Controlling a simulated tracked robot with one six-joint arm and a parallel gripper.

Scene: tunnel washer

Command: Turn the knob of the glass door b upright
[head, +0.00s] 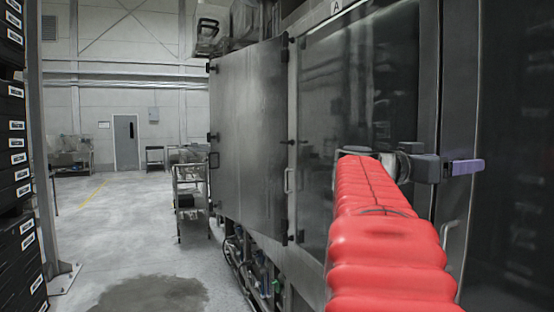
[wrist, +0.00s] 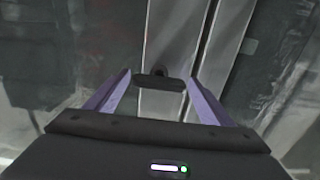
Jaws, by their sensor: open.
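A black bar-shaped knob (wrist: 158,83) shows in the wrist view on a pale metal frame strip. It lies crosswise to the strip. My gripper (wrist: 160,92) is open, with its two purple fingers on either side of the knob. A gap shows at the right; whether the left finger touches cannot be told. In the head view my gripper (head: 464,168) is at the right, in front of the dark glass of a door (head: 515,150), which carries no readable label. My red-sleeved arm and the gripper hide the knob there.
A glass door (head: 345,100) labelled A stands left of my arm, with a pale handle (head: 289,181). A grey metal panel door (head: 250,135) stands swung out. A trolley (head: 190,195) and black crates (head: 15,170) stand farther left. The floor between is clear, with a dark patch.

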